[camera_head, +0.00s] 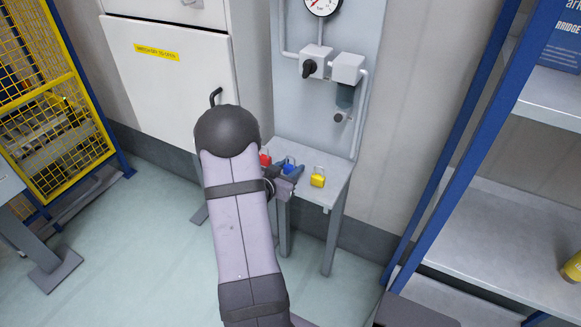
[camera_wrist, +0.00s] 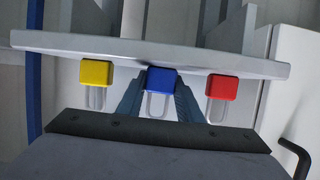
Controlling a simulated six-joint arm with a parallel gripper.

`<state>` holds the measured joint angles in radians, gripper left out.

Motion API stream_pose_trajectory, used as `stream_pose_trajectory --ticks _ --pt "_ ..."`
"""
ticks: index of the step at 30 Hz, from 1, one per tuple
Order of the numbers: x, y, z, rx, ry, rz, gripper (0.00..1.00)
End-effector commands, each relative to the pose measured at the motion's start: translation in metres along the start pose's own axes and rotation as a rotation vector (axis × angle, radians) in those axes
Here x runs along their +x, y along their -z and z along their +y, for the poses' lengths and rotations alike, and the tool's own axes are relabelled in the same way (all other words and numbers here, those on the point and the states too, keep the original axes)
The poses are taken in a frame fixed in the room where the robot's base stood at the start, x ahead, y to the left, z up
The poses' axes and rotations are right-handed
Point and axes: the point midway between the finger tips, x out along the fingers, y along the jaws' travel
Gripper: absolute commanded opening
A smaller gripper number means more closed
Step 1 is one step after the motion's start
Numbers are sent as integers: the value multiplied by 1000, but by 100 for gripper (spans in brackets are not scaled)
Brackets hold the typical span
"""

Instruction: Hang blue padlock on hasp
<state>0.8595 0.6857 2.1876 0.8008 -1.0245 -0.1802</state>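The blue padlock (camera_head: 289,168) is on the small grey table (camera_head: 330,187), between a red padlock and a yellow one. In the wrist view the blue padlock (camera_wrist: 161,82) is in the middle, its pale shackle pointing down the picture. My gripper (camera_head: 286,170) is at the blue padlock, with one dark finger on each side of it. In the wrist view the fingertips of my gripper (camera_wrist: 161,90) lie close along its sides; whether they press on it, I cannot tell. I cannot make out a hasp for certain.
The red padlock (camera_head: 265,160) and yellow padlock (camera_head: 318,178) stand close on either side. Behind the table is a panel with a gauge (camera_head: 321,3), valve blocks (camera_head: 347,68) and pipes. A white cabinet (camera_head: 170,85) is left, a blue-framed shelf (camera_head: 500,220) right.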

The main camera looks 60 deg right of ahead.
Motion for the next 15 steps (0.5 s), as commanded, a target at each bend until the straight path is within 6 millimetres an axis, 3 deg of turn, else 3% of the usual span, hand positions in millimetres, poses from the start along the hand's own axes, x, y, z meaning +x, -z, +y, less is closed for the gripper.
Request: stream_pose_trajectory --ticks 15 --pt "-6 16 -1 1 0 2 13"
